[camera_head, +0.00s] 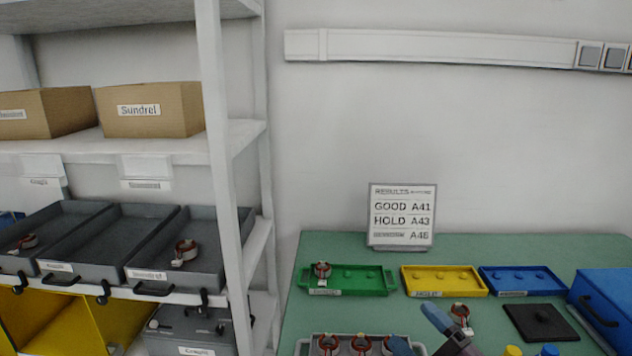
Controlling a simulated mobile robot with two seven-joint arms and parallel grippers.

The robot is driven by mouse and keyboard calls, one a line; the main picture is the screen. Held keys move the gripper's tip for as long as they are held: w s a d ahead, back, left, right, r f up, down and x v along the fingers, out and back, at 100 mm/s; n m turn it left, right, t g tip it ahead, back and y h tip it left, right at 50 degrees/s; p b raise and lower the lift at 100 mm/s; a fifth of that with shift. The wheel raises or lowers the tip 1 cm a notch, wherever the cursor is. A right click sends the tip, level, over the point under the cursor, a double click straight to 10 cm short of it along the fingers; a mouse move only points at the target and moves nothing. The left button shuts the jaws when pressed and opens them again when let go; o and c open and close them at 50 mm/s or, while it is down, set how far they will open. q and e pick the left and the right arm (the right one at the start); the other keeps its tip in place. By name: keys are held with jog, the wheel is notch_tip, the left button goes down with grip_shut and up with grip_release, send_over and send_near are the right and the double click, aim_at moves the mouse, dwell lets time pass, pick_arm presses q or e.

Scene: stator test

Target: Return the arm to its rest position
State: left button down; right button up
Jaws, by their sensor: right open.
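My right gripper (420,330) is at the bottom of the head view, above the front of the green bench. Its two blue-tipped fingers are apart, and I see nothing held between them. One finger overlaps the right end of a grey tray (302,346) that holds several copper-wound stators (361,344). Another stator (460,314) shows just right of the fingers. A stator (322,270) sits at the left end of the green tray (374,290). My left gripper is not in view.
Yellow (444,292) and blue (523,292) trays stand empty behind a black square plate (540,322). A blue case (612,290) is at the right. A results sign (401,215) stands at the back. A shelf rack (222,150) with bins rises at the left.

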jog(key=s+d+f+m+g+h, duration=0.4)
jog(key=s+d+f+m+h, duration=0.5)
jog(key=d+f+m+h, duration=0.5)
jog(key=s+a+f+m+g+y, duration=0.1)
jog(key=s+f+m+g, duration=0.2)
jog(key=s+g, duration=0.5)
jog(key=s+a+f+m+g, duration=0.1)
jog(key=s+f+m+g, duration=0.15)
jog(key=s, duration=0.95)
jog(key=w+f+n+t+y, duration=0.1)
jog(key=w+f+t, duration=0.6)
jog(key=w+f, duration=0.1)
jog(key=shift+w+a+f+t, duration=0.25)
jog(key=shift+f+t, duration=0.1)
jog(key=shift+f, duration=0.25)
